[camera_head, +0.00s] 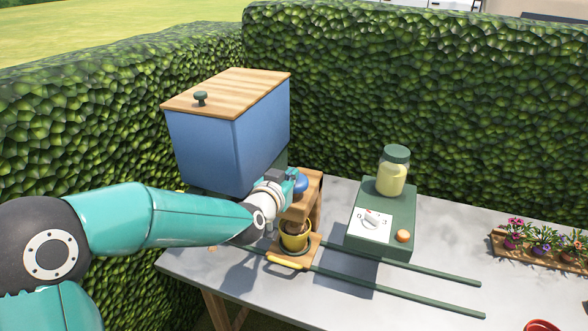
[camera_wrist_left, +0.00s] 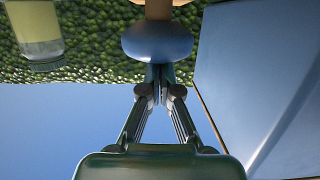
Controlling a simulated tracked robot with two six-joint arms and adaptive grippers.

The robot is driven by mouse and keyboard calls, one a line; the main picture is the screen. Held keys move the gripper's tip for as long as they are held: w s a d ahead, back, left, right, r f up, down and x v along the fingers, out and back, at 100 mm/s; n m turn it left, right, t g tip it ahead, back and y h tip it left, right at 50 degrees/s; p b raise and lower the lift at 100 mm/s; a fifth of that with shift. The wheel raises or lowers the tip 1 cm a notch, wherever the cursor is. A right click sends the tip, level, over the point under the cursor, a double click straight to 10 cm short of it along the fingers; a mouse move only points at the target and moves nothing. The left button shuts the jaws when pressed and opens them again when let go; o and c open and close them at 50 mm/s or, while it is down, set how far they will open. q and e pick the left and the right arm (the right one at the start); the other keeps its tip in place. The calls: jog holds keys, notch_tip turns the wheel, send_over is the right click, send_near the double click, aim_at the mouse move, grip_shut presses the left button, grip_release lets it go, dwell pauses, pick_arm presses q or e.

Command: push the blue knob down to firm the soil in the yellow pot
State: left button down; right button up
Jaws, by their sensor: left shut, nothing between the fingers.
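The blue knob (camera_head: 301,183) sits at the top of a wooden press stand (camera_head: 314,200) beside the blue bin. The yellow pot (camera_head: 294,243), with brown soil in it, stands upright under the press on a small wooden board. My left gripper (camera_head: 290,177) is shut and empty at the knob and partly covers it. In the left wrist view, the shut fingertips (camera_wrist_left: 158,74) meet the edge of the knob (camera_wrist_left: 157,43) in the picture; I cannot tell whether they touch it. My right gripper is not in view.
A blue bin (camera_head: 205,150) with a wooden lid stands behind my left arm. A green machine (camera_head: 382,222) with a jar stands to the right. Two green rails (camera_head: 420,268) run along the grey table (camera_head: 450,235). A flower tray (camera_head: 535,255) is at far right.

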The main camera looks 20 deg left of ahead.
pick_arm(q)
jog(key=shift+s+f, duration=0.1)
jog(key=shift+f, duration=0.3)
notch_tip(320, 180, up, 5)
jog(key=p, duration=0.3)
jog(key=shift+p, duration=0.35)
jog(key=b+v, duration=0.2)
jog(key=v, duration=0.7)
jog(key=shift+s, duration=0.35)
